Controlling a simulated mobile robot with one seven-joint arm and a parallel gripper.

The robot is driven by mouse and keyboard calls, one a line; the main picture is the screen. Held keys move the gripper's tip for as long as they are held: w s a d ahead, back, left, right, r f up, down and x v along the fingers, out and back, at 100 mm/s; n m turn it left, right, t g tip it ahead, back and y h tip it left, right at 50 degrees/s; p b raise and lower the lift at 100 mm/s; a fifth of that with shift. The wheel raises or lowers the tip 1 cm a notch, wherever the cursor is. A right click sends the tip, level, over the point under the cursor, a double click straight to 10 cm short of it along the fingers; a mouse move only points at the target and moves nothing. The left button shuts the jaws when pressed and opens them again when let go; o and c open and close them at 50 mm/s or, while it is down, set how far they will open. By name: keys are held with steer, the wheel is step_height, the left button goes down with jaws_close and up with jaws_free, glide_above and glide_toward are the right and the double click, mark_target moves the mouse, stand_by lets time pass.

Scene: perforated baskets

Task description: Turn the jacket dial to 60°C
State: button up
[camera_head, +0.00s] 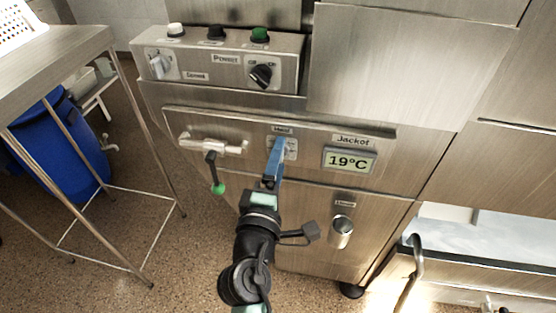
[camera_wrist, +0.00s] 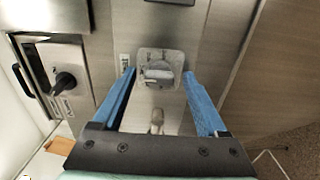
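The jacket display (camera_head: 349,160) reads 19°C under a label saying "Jacket". Left of it, a dial on a light square plate (camera_head: 291,149) is partly hidden by my gripper (camera_head: 278,142). In the wrist view this dial (camera_wrist: 158,72) is a grey knob with a raised bar across it. My gripper (camera_wrist: 159,76) is open, one blue finger on each side of the dial plate. The bar lies between the fingertips with a gap on both sides, and nothing is held. The small label above the dial is too blurred to read surely.
Above is a "Power" panel with a black knob (camera_head: 261,75) and several buttons. A valve with a green-tipped handle (camera_head: 217,188) is left of the dial; a metal knob (camera_head: 341,231) is lower right. A steel table (camera_head: 60,50) and blue barrel (camera_head: 60,150) stand left.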

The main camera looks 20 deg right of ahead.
steer(key=v, duration=1.3)
steer(key=shift+b, duration=0.45)
